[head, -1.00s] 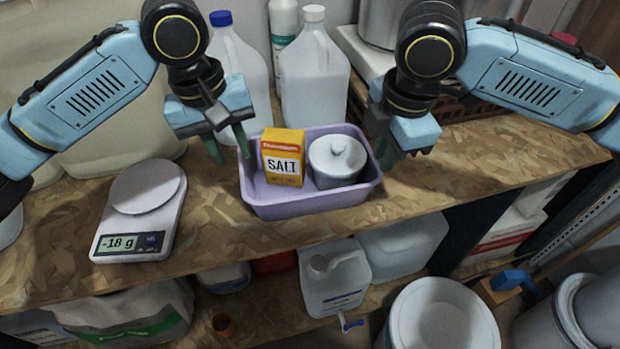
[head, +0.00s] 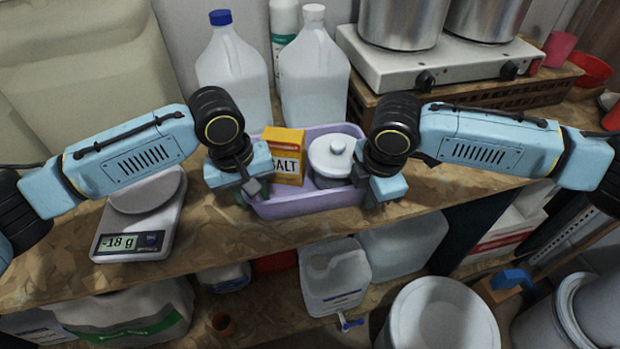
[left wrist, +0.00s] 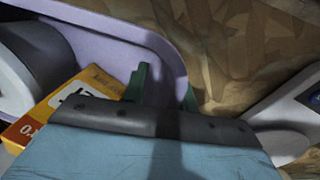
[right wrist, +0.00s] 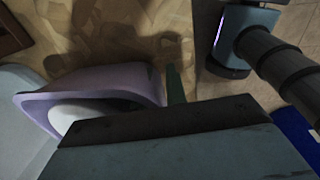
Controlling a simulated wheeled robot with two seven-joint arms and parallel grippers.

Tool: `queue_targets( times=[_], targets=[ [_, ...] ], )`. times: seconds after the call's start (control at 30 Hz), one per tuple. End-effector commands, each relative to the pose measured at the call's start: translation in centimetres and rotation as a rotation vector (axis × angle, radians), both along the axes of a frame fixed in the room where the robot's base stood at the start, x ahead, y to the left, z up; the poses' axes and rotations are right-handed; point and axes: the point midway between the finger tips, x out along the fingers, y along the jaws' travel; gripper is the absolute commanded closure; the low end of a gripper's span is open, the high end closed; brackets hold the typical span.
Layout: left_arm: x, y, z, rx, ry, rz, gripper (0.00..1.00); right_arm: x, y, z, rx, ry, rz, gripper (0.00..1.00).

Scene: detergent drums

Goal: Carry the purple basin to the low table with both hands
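The purple basin (head: 300,205) stands on the wooden shelf top, holding a yellow salt box (head: 284,155) and a lidded white pot (head: 332,158). My left gripper (head: 252,187) is at the basin's left end. In the left wrist view its green fingers (left wrist: 166,90) stand apart, one inside the basin and one outside, with the wall (left wrist: 150,45) between. My right gripper (head: 372,190) is at the right end. In the right wrist view one green finger (right wrist: 175,84) shows close beside the basin's wall (right wrist: 130,80); the other is hidden, so its grip is unclear. The low table is not identifiable.
A kitchen scale (head: 140,215) stands left of the basin. Two plastic jugs (head: 232,75) (head: 313,75) stand close behind it. A hot plate (head: 440,70) with metal pots is at the back right. Below are a white jug (head: 335,278) and a white-lidded drum (head: 440,318).

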Motion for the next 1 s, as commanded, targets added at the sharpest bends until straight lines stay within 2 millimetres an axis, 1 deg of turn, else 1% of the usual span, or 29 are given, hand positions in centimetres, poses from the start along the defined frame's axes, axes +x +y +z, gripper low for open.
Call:
queue_targets(
  times=[0.3,0.4,0.5,0.53,1.0],
  targets=[
    [0.00,-0.05,-0.16,-0.001,0.000,-0.001,0.72,0.03,0.02,-0.19,0.000,0.000,0.000,0.86],
    [0.00,-0.05,-0.15,-0.001,0.000,-0.001,0.85,0.02,0.03,-0.18,0.000,0.000,0.000,0.99],
    [0.00,-0.05,-0.14,-0.001,0.000,-0.001,0.98,0.02,0.02,-0.17,0.000,0.000,0.000,1.00],
    [0.01,-0.06,-0.14,-0.001,0.000,-0.001,1.00,0.02,0.03,-0.17,0.000,0.000,0.000,1.00],
    [0.05,-0.31,0.29,-0.007,-0.004,-0.002,1.00,-0.08,0.30,0.15,0.005,-0.001,0.008,1.00]
  ],
)
